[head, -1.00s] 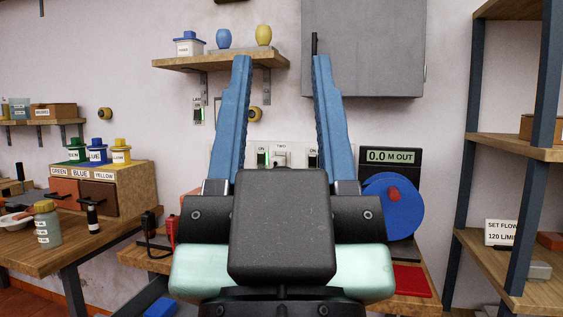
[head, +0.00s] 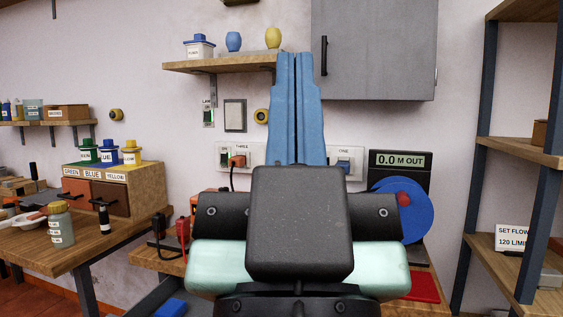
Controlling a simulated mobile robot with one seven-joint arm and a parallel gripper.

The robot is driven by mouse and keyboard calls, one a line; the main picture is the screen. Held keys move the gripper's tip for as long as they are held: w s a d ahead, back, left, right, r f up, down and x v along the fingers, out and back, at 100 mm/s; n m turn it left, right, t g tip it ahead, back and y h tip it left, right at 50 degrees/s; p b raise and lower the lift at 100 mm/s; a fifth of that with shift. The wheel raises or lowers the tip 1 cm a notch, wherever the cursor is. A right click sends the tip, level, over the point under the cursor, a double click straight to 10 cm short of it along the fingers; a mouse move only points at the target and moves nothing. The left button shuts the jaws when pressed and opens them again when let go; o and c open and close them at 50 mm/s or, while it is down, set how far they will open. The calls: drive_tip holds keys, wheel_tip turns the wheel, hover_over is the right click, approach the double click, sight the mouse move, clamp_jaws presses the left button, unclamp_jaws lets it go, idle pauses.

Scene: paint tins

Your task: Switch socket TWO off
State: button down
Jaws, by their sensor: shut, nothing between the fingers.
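My gripper (head: 295,55) is shut, its two long blue fingers pressed together and empty, pointing up in front of the wall. The white socket panel (head: 256,153) is on the wall behind the fingers. Socket THREE (head: 241,153) shows left of the fingers with an orange plug (head: 237,161) and a dark lead. Socket ONE (head: 343,155) shows right of the fingers with a blue plug (head: 344,165). Socket TWO and its switch are hidden behind my fingers. I cannot tell whether the fingertips touch anything.
A shelf (head: 225,65) with small jars and a grey cabinet (head: 375,50) hang above. A meter (head: 400,163) and blue reel (head: 410,212) stand at right. A side table (head: 50,250) holds paint tins at left, and an open rack (head: 485,130) stands far right.

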wheel_tip(320, 180, up, 23)
drive_tip(key=p, duration=2.2)
drive_tip(key=shift+r, duration=0.15)
drive_tip(key=shift+w+a, duration=0.1)
drive_tip(key=shift+w, duration=0.05)
